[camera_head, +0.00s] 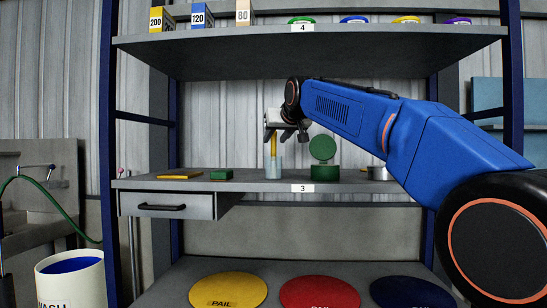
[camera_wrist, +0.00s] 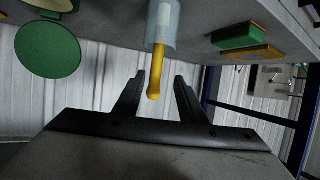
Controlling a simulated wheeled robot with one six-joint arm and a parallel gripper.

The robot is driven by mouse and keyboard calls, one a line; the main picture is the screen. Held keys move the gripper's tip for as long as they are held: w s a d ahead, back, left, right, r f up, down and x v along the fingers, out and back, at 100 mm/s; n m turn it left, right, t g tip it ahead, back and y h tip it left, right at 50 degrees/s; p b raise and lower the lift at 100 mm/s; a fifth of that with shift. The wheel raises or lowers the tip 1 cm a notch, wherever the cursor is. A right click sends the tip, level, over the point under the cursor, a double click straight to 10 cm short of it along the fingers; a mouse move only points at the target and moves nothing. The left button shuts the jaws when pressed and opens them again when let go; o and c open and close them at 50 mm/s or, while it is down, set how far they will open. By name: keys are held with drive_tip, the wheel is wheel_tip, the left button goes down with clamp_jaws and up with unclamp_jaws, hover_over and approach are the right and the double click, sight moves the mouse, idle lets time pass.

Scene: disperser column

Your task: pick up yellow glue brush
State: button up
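The yellow glue brush (camera_head: 273,142) stands upright in a clear glass jar (camera_head: 273,167) on the shelf marked 3; only its handle shows clearly. In the wrist view, which looks upside down, the yellow handle (camera_wrist: 156,78) sticks out of the jar (camera_wrist: 163,24). My gripper (camera_head: 285,134) is above the jar at the top of the handle. In the wrist view its two dark fingers (camera_wrist: 161,76) are apart, with the handle's end between them. Gaps show on both sides of the handle, so the gripper does not hold it.
On the same shelf (camera_head: 245,184), a green block (camera_head: 221,174) and a flat yellow piece (camera_head: 180,176) lie left of the jar. An upper shelf (camera_head: 310,42) hangs above my gripper.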

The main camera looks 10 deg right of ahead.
sight(274, 140)
drive_tip(key=shift+d+r+x, duration=0.1)
drive_tip(key=shift+d+x, duration=0.05)
drive_tip(key=shift+x, duration=0.8)
drive_tip(key=shift+d+r+x, duration=0.1)
drive_tip(key=shift+x, duration=0.8)
drive_tip(key=shift+d+r+x, duration=0.1)
drive_tip(key=shift+d+x, duration=0.05)
drive_tip(key=shift+x, duration=0.8)
drive_tip(key=shift+w, duration=0.1)
clamp_jaws()
